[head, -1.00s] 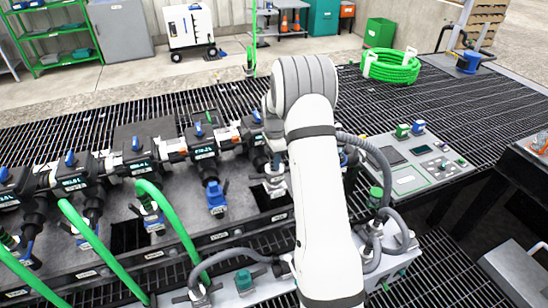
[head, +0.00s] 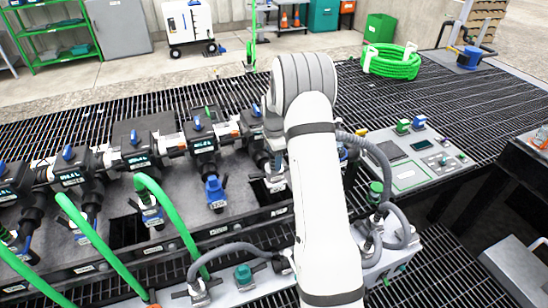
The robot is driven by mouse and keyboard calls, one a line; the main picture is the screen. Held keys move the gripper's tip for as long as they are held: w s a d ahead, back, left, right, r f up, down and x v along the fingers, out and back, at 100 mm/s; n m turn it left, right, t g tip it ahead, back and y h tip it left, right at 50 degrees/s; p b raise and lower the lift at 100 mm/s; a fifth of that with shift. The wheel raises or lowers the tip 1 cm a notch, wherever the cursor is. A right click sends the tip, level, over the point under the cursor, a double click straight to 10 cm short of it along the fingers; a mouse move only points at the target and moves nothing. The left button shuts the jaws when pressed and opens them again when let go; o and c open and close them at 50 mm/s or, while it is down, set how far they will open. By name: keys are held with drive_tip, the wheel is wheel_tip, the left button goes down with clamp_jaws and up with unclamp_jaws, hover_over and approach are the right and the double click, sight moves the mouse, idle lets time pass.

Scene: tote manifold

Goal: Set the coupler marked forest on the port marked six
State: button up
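A black manifold (head: 135,141) with several blue-handled valves and small lit displays runs across the left and middle. Its outlets point down and forward. A blue coupler (head: 215,190) with a white label sits on one outlet near the middle. A silver coupler-like fitting (head: 273,182) shows just left of my arm. Green hoses rise to fittings at the left. I cannot read which coupler is marked forest or which port is marked six. My gripper (head: 273,140) is mostly hidden at my wrist, above the silver fitting; its fingers and anything between them cannot be made out.
A grey front bench (head: 222,290) carries a teal-capped fitting (head: 243,277) and grey hoses. A control panel (head: 412,160) with buttons stands right of my arm. A coiled green hose (head: 392,62) lies behind on the open black grating (head: 460,108).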

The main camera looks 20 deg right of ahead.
wheel_tip(320, 180, up, 8)
drive_tip(key=shift+f+b, duration=0.1)
drive_tip(key=shift+b, duration=0.2)
idle(0.3)
